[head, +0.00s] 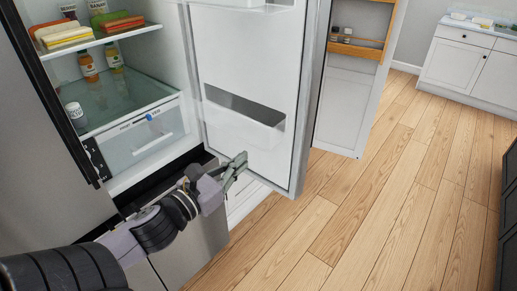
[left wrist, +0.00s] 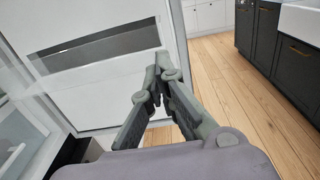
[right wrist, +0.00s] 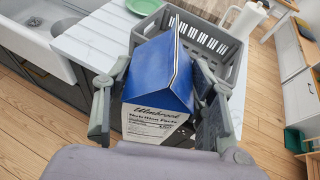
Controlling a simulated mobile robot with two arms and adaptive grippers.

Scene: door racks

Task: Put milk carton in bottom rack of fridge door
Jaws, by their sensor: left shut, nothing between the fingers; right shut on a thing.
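The milk carton (right wrist: 160,80), with a blue gabled top and a white printed side, is between the fingers of my right gripper (right wrist: 160,95) in the right wrist view. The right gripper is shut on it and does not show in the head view. The fridge door (head: 255,75) stands open, and its bottom rack (head: 243,122) is a white bin that looks empty. The rack also shows in the left wrist view (left wrist: 105,57). My left gripper (head: 238,162) is shut and empty, just below the rack near the door's lower part.
Fridge shelves (head: 120,100) hold bottles and packages, with a clear drawer (head: 145,138) below. A grey crate (right wrist: 232,75) stands on a white counter (right wrist: 95,40) behind the carton, near a green plate (right wrist: 145,5). The wooden floor (head: 370,210) right of the door is clear.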

